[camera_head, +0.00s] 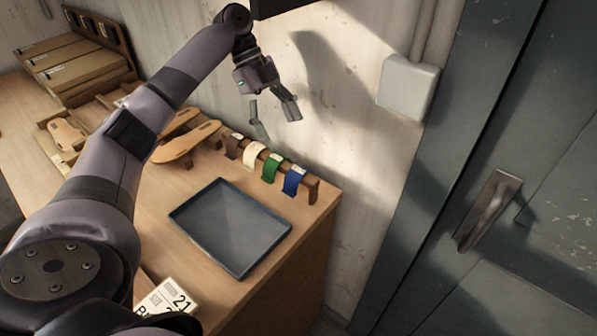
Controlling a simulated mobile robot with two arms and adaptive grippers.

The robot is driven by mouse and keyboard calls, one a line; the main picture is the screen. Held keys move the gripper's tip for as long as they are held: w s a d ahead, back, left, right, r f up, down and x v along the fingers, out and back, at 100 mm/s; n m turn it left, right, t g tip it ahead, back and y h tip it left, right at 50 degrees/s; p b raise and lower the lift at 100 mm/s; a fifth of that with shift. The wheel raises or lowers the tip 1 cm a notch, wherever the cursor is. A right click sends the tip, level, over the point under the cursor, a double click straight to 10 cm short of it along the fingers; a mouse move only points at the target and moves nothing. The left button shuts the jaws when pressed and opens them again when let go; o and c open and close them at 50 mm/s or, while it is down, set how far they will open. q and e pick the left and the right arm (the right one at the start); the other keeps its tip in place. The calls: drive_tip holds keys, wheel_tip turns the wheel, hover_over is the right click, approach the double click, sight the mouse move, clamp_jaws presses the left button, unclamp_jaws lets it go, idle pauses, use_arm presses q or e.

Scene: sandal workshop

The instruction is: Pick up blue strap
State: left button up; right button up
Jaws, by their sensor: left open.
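The blue strap (293,180) hangs over the right end of a wooden bar rack (312,190) at the back right of the workbench. A green strap (270,168), a cream strap (253,156) and a brown strap (234,146) hang to its left on the same bar. My left gripper (275,123) is open and empty. It is in the air above the rack, up and left of the blue strap in the picture and apart from it. My right gripper does not show.
A dark tray (230,226) lies empty in front of the rack. Wooden sandal soles (187,143) lie left of the rack. A printed card (168,300) is at the bench's front. A wall with a white box (407,88) stands behind, and a grey door (490,210) is right.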

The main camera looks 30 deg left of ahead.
use_arm(q)
drive_tip(key=p, duration=0.1)
approach(298, 169)
drive_tip(key=x, duration=0.3)
drive_tip(key=shift+w+d, duration=0.1)
drive_tip(key=shift+p+x, duration=0.35)
drive_tip(key=shift+x, duration=0.7)
drive_tip(key=shift+d+f, duration=0.15)
drive_tip(key=shift+f, duration=0.05)
drive_tip(key=p+x, duration=0.2)
drive_tip(key=x, duration=0.1)
drive_tip(key=shift+s+d+f, duration=0.1)
drive_tip(key=shift+s+f, duration=0.15)
drive_tip(key=shift+f, duration=0.05)
drive_tip(key=shift+d+f, duration=0.2)
drive_tip(key=shift+f, duration=0.2)
drive_tip(key=shift+c, duration=0.7)
drive_tip(key=c, duration=0.6)
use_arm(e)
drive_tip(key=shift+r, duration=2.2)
